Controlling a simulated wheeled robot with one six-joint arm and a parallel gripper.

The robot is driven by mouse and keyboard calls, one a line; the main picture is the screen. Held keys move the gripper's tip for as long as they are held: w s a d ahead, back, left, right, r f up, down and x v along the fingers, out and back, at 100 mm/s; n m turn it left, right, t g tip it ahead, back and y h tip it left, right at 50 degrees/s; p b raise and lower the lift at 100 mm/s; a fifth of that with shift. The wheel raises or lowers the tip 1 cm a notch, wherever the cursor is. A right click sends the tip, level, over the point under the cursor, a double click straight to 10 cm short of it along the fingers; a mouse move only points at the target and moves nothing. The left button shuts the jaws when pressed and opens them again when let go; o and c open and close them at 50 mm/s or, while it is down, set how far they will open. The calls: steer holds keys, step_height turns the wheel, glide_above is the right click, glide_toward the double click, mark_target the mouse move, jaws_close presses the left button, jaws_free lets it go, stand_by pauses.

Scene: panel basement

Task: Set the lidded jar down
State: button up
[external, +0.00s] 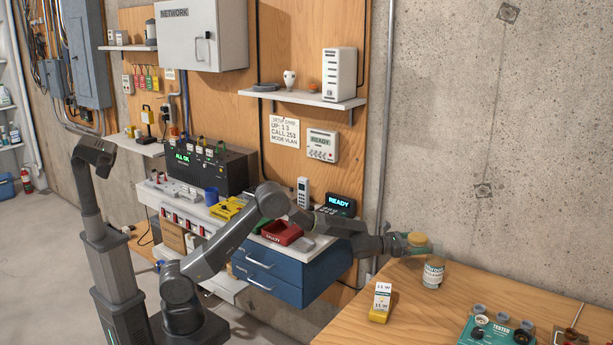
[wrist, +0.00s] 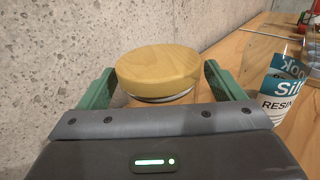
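The lidded jar (wrist: 158,76) has a round, pale wooden lid with a metal band under it. In the wrist view it is between the two green fingers of my gripper (wrist: 158,90), close to both, and the gripper looks shut on it. My grey gripper hides most of the jar's body. In the external view the jar (external: 418,241) is at the end of my gripper (external: 410,243), over the far left corner of the wooden table (external: 400,290). I cannot tell whether its base touches the table.
A labelled resin can (external: 433,272) stands close to the jar and shows at the right of the wrist view (wrist: 288,88). A yellow-based block (external: 381,302) and a teal tester (external: 497,331) are nearer the front. The concrete wall (external: 480,130) is behind. Bare tabletop lies right of the can.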

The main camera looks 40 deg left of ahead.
steer(key=shift+r, duration=0.15)
steer(key=shift+s+a, duration=0.15)
steer(key=b+v, duration=0.2)
steer(key=v, duration=0.9)
steer(key=shift+s+a+b, duration=0.25)
steer(key=shift+b, duration=0.15)
steer(key=shift+w+d, duration=0.1)
steer(key=p+x, duration=0.3)
steer(key=x, duration=0.8)
steer(key=shift+w+d, duration=0.25)
steer(key=shift+w+d+f, duration=0.1)
steer(key=shift+f, duration=0.2)
steer(key=shift+r, duration=0.25)
steer(key=shift+f, duration=0.1)
